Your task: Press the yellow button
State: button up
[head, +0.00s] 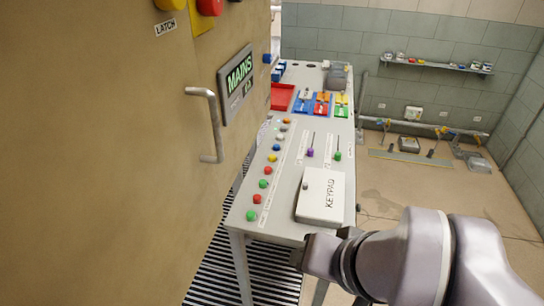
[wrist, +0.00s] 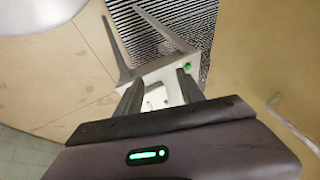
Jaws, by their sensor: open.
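A yellow button (head: 272,158) sits in a row of coloured buttons along the left side of the grey table (head: 240,222). It lies between a red button (head: 268,170) on the near side and a blue button (head: 276,147) on the far side. Another yellow round thing (head: 168,4) is cut off at the top edge, above the LATCH label. My gripper (head: 298,258) is below and in front of the table's near edge, apart from the buttons. In the wrist view my gripper (wrist: 158,78) is open and empty, with the table (wrist: 172,76) beyond its fingers.
A tan door or panel (head: 120,170) with a metal handle (head: 206,125) stands close on the left. A white KEYPAD box (head: 319,195) occupies the table's near right. Purple and green sliders (head: 310,152) stand behind it. Open floor (head: 430,180) lies right.

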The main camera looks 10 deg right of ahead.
grip_shut()
dwell(1.4)
